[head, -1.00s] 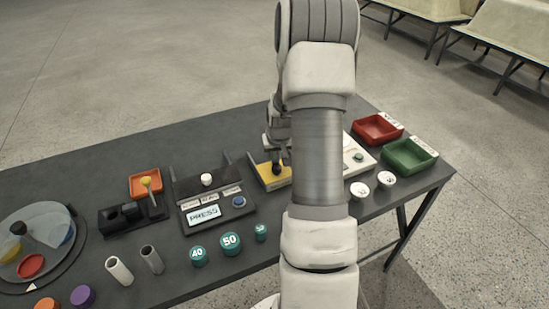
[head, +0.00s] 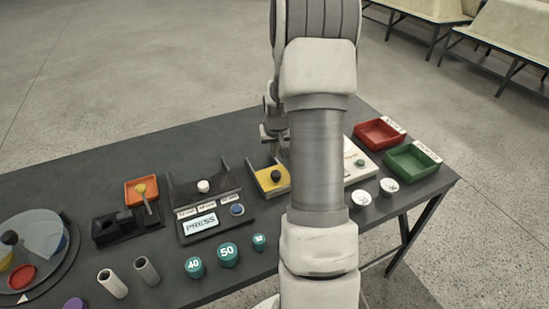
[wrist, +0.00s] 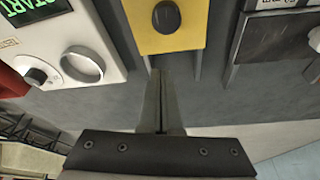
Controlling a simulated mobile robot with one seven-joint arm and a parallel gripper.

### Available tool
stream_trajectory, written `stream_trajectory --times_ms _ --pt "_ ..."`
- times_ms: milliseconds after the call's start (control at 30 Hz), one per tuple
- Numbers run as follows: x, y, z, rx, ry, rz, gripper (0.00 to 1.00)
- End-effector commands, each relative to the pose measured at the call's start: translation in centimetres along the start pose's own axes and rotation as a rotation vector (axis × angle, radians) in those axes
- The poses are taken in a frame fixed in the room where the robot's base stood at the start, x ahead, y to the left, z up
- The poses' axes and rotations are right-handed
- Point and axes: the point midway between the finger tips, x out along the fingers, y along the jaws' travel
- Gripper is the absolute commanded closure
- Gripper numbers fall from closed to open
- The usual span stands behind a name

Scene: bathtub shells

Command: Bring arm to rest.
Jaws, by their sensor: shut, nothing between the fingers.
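My gripper (wrist: 161,100) is shut and empty in the wrist view, its two fingers pressed together. It hangs above the dark table near the yellow block with a black knob (wrist: 168,22), and does not touch the knob. In the head view my arm stands upright across the middle and hides part of the table. The gripper end (head: 272,133) shows only partly there, just behind the yellow block (head: 271,178).
On the dark table (head: 130,165) stand a PRESS panel (head: 200,225), teal weights (head: 228,254), a disc device (head: 30,240), an orange tray (head: 142,190), and a white START box (wrist: 75,40). Red (head: 379,134) and green (head: 411,161) trays sit at right. Open floor lies behind.

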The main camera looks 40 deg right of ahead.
Motion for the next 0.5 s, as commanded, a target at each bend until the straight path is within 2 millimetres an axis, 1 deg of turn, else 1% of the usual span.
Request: stream_trajectory --times_ms 33,200,333,500 --pt "-1.4 0.0 -0.1 0.000 0.005 0.001 1.00" --pt "-4.5 0.0 -0.1 -0.001 0.003 0.000 1.00" --pt "-6.1 0.0 -0.1 0.000 0.003 0.000 1.00" --pt "-7.0 0.0 -0.1 -0.001 0.001 0.000 1.00"
